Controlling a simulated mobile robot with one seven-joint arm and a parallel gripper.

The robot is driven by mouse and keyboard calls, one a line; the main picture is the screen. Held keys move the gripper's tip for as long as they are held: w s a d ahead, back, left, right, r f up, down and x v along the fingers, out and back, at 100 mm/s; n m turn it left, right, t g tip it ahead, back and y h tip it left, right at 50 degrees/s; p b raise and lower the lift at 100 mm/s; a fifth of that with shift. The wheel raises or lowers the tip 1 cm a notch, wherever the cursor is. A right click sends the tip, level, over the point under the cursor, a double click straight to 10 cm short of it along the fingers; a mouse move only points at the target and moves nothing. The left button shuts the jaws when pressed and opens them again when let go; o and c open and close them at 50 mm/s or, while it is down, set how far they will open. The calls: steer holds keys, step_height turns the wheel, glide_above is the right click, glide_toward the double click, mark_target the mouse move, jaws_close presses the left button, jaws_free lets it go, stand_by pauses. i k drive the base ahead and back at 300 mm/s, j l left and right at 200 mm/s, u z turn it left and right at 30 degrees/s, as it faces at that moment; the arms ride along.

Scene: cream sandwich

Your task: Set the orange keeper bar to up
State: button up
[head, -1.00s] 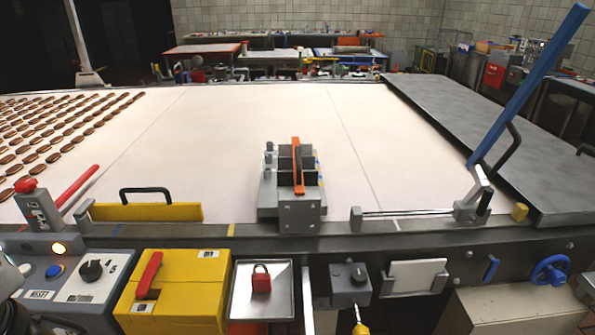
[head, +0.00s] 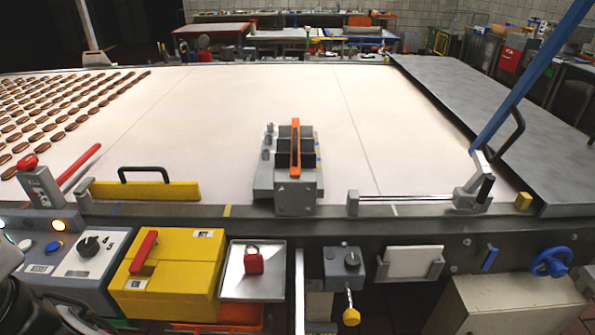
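The orange keeper bar (head: 295,148) is a narrow bar on the grey block fixture (head: 295,197) at the near edge of the white belt. In the head view it runs from the back to the front over the fixture's dark slots. It appears to lie along the top, but its exact tilt is hard to tell from this angle. Grey knobs stand at the fixture's left side. Nothing touches the bar. A dark part of my arm shows at the lower left corner, far from the bar; my gripper's fingers are not visible.
A yellow plate with a black handle (head: 146,190) lies left of the fixture. A grey lever clamp with a long blue handle (head: 530,75) stands right. Below are a yellow box (head: 172,265), a tray with a red padlock (head: 254,263) and a blue handwheel (head: 551,263). The belt behind the fixture is clear.

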mark_target(295, 156)
steer(key=j+z, duration=0.15)
steer(key=j, duration=0.2)
steer(key=k+j+z, duration=0.1)
steer(key=j, duration=0.2)
steer(key=k+j+z, duration=0.15)
steer(key=j, duration=0.2)
steer(key=i+j+z, duration=0.1)
steer(key=i+j, duration=0.15)
steer(key=j, duration=0.1)
